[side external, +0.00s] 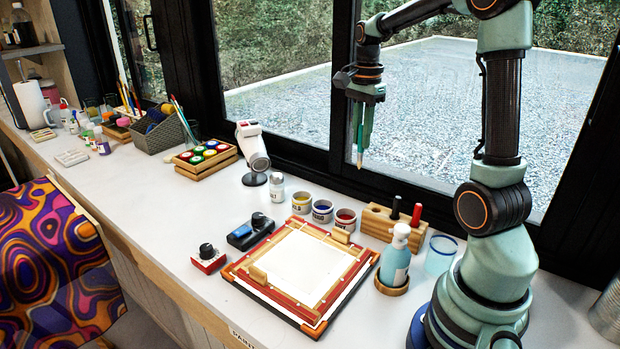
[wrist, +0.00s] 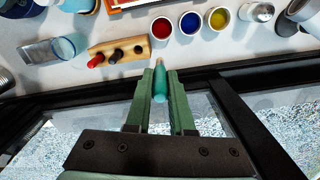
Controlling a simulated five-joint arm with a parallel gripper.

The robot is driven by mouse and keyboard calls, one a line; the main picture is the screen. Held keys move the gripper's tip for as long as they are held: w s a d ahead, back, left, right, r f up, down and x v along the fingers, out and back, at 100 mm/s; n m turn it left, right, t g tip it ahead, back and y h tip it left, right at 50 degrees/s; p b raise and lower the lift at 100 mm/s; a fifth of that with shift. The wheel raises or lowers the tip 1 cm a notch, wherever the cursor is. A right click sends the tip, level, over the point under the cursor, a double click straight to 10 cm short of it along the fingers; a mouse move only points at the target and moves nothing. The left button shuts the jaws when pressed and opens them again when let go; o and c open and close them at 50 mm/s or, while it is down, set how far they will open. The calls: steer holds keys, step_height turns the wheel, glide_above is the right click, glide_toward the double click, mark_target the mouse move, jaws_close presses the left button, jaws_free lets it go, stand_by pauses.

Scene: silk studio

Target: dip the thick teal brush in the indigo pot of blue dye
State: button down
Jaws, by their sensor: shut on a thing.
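My gripper (side external: 363,125) is raised high in front of the window in the side view, pointing down. It is shut on the thick teal brush (side external: 360,154), whose tip hangs below the fingers. In the wrist view the teal brush (wrist: 159,82) shows between the green fingers. The indigo pot (side external: 322,213), white with blue dye inside, stands on the bench between the yellow and red pots. It also shows in the wrist view (wrist: 190,23). The brush is well above the bench and apart from the pot.
The red pot (side external: 346,220) and yellow pot (side external: 301,203) flank the indigo one. A wooden block (side external: 374,224) holds red- and black-handled brushes. A framed screen (side external: 300,270), a blue bottle (side external: 396,262), a glass (side external: 440,256) and a white shaker (side external: 277,188) stand nearby. The window frame (side external: 420,190) runs behind.

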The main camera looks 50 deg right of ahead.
steer(key=shift+w+a+f, duration=0.55)
steer(key=shift+w+f, duration=0.8)
steer(key=shift+f, duration=1.2)
steer(key=shift+w+a+f, duration=0.5)
steer(key=shift+w+f, duration=0.8)
steer(key=shift+f, duration=1.3)
steer(key=shift+w+a+f, duration=0.55)
steer(key=shift+w+f, duration=0.8)
steer(key=shift+f, duration=1.2)
step_height(320, 180, up, 7)
steer(key=shift+f, duration=0.2)
